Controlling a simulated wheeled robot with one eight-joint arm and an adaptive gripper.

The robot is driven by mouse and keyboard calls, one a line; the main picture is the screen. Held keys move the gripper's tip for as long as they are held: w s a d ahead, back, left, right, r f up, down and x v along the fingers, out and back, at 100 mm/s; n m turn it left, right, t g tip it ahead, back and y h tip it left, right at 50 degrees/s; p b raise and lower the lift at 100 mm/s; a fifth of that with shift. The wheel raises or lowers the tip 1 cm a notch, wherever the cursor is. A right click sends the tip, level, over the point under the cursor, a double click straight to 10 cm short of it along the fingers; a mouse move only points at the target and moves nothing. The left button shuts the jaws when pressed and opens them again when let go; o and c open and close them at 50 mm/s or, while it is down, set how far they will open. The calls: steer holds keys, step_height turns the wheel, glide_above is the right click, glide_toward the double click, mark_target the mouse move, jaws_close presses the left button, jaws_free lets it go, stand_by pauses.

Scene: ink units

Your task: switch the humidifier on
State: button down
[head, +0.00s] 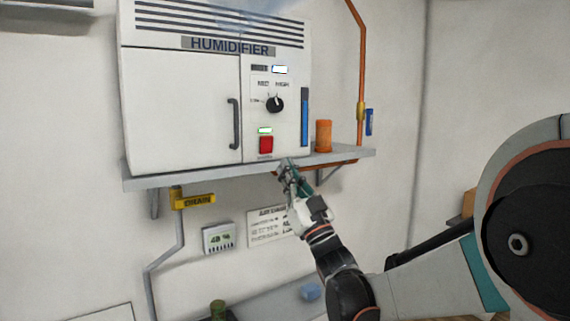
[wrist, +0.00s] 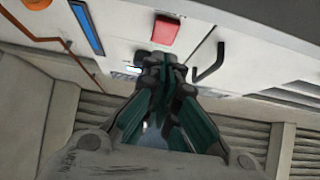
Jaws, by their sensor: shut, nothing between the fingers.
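The white humidifier (head: 185,105) stands on a wall shelf in the head view. Its panel has a red switch (head: 266,145) at the bottom, with a lit green lamp (head: 265,131) just above it. A dark round knob (head: 275,104) sits below the words MED and HIGH, and a bright bluish-white light (head: 280,69) glows above. My gripper (head: 287,168) is shut and empty, just below and right of the red switch, near the shelf edge. In the wrist view, the red switch (wrist: 164,32) shows beyond my fingertips (wrist: 162,65), which partly cover the panel; contact cannot be told.
The grey shelf (head: 160,181) carries an orange canister (head: 323,136) on the right. A copper-coloured pipe (head: 361,60) runs down beyond it. A dark door handle (head: 234,124) juts out left of the panel. Below hang a yellow DRAIN valve (head: 194,201) and a humidity display (head: 219,239). A bluish haze shows above the humidifier.

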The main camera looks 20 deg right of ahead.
steer(key=b+v, duration=0.1)
steer(key=v, duration=0.5)
steer(key=shift+w+f, duration=0.2)
steer(key=shift+f, duration=0.2)
steer(key=shift+w, duration=0.1)
steer(key=s+d+f+m+g+h+b, duration=0.25)
steer(key=f+g+h+b, duration=0.35)
steer(key=f, duration=0.5)
steer(key=s+d+f+m+g+h+b, duration=0.1)
steer(key=s+f+m+g+h+b, duration=0.2)
steer(key=f+b, duration=0.7)
steer(key=s+a+f+n+g+b, duration=0.1)
steer(key=s+f+g+b, duration=0.3)
steer(key=s+f, duration=0.6)
steer(key=s+a+f+n+g+b, duration=0.1)
steer(key=s+a+f+g+b, duration=0.2)
steer(key=s+f, duration=0.8)
step_height(320, 180, down, 9)
steer(key=shift+s+r+g+y+b, duration=0.1)
steer(key=shift+s+g+y+b, duration=0.3)
steer(key=shift+g+b, duration=0.6)
